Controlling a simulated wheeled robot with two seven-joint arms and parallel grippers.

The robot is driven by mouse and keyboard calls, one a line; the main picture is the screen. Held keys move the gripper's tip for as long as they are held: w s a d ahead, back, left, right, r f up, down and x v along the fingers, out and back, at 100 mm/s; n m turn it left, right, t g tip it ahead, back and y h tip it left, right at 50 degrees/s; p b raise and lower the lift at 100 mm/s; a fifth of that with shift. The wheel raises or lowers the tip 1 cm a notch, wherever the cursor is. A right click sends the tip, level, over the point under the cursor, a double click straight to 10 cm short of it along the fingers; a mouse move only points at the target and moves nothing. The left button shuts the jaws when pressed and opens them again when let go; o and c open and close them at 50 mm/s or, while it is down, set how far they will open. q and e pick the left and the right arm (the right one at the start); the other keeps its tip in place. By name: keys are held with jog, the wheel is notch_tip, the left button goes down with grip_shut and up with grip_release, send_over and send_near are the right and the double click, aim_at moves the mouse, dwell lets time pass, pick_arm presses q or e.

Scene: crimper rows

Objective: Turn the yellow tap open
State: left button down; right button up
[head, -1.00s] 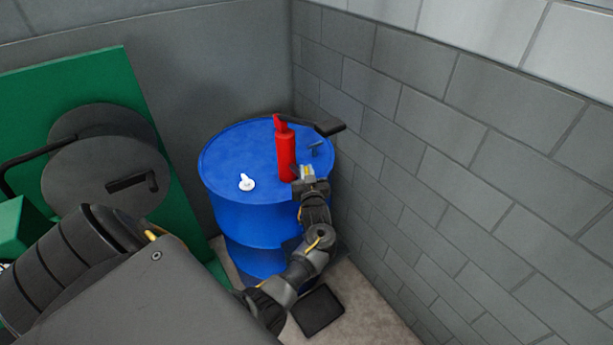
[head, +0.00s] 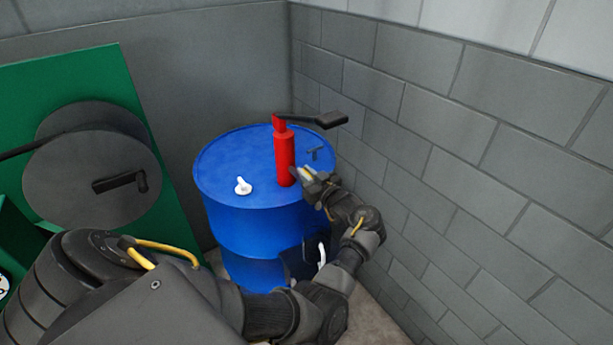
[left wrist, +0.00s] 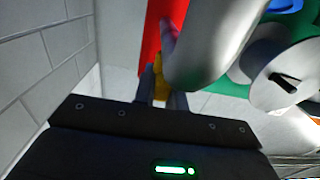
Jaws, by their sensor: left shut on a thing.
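A red upright pump (head: 285,160) stands on a blue drum (head: 215,180). My left gripper (head: 304,175) is at the right side of the pump's lower part, coming in from the lower right. In the left wrist view, the yellow tap (left wrist: 160,89) lies between the fingers of my left gripper (left wrist: 162,98), which is shut on it. The red pump (left wrist: 151,45) is right behind it. A large grey rounded shape (left wrist: 210,45) covers part of that view. The tap is mostly hidden by the fingers in the head view, so its angle is hard to tell. My right gripper is out of view.
A black handle (head: 325,120) sticks out from the pump top. A white fitting (head: 243,186) and a small dark fitting (head: 314,153) are on the drum lid. A grey block wall (head: 470,170) stands close on the right. A green panel with a grey reel (head: 85,180) is at left.

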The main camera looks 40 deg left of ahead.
pick_arm(q)
jog(key=shift+r, duration=0.1)
jog(key=c, duration=1.4)
grip_release()
jog(key=shift+c, duration=0.2)
